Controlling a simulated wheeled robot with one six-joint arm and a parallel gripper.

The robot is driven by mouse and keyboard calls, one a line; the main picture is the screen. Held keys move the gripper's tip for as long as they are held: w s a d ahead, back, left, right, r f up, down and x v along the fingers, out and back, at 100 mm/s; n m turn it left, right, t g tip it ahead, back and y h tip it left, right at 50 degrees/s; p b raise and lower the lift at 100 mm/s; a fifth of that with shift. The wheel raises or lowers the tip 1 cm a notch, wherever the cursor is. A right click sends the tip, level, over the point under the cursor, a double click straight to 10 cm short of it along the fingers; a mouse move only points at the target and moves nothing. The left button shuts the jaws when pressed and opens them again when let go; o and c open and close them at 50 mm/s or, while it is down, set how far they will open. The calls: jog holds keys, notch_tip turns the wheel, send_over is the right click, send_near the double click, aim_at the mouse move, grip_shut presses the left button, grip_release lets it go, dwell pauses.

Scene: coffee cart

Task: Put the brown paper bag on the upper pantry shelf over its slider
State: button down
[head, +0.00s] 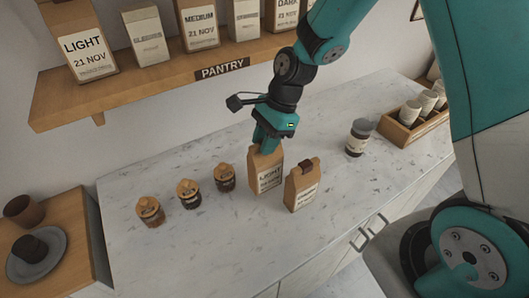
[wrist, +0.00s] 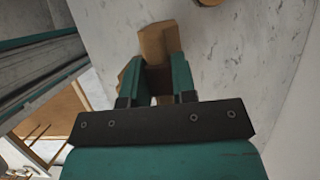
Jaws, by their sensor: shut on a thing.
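My gripper (head: 267,143) points down over the marble counter. It is shut on the top of a brown paper bag (head: 267,178) with a white label reading LIGHT. The bag is upright, at or close to the counter; I cannot tell whether its base touches. A second brown paper bag (head: 302,187), with a dark brown folded top, stands just right of it. In the wrist view, my gripper's two teal fingers (wrist: 168,85) flank brown material, and tan bag surface (wrist: 153,42) shows beyond them. The wooden pantry shelf (head: 135,95) is at the upper left, with a PANTRY sign (head: 222,69).
The shelf holds several bags, including LIGHT (head: 84,54) and MEDIUM (head: 200,29). Three small jars (head: 188,193) stand left of the held bag. A dark-lidded cup (head: 358,138) and a wooden tray of cups (head: 402,136) are to the right. The counter's front is clear.

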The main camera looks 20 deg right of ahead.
aim_at(265, 157)
jog(key=shift+f+p, duration=0.45)
jog(key=shift+f, duration=2.15)
jog(key=c, duration=0.9)
grip_release()
jog(key=shift+f, duration=0.1)
